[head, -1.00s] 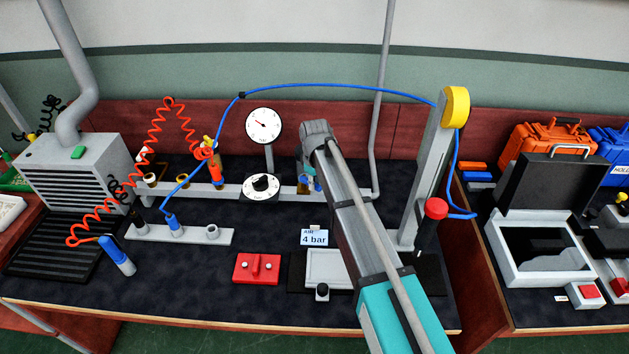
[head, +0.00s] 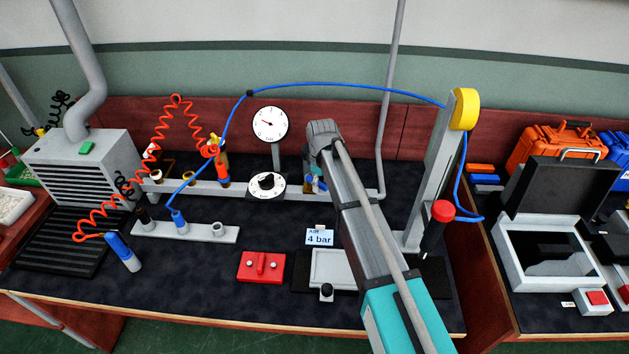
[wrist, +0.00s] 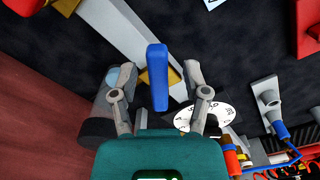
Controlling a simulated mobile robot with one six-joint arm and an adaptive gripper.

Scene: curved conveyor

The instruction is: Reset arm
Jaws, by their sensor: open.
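My gripper (wrist: 153,76) is open in the wrist view, with one finger on each side of a blue upright handle (wrist: 157,62). Gaps show between the handle and both fingers. The handle stands over a brass-coloured fitting (wrist: 145,77) at the grey rail (wrist: 122,33). In the head view my gripper (head: 315,181) is low behind the rail's right end, mostly hidden by my own arm. Only a bit of blue and brass shows there.
Nearby are the white dial (head: 267,186), a round gauge (head: 270,124), a red block (head: 261,267) and a "4 bar" card (head: 319,237). A red coiled hose (head: 160,128) and a blue hose (head: 330,86) arch over the bench. A grey post (head: 433,185) stands right of my arm.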

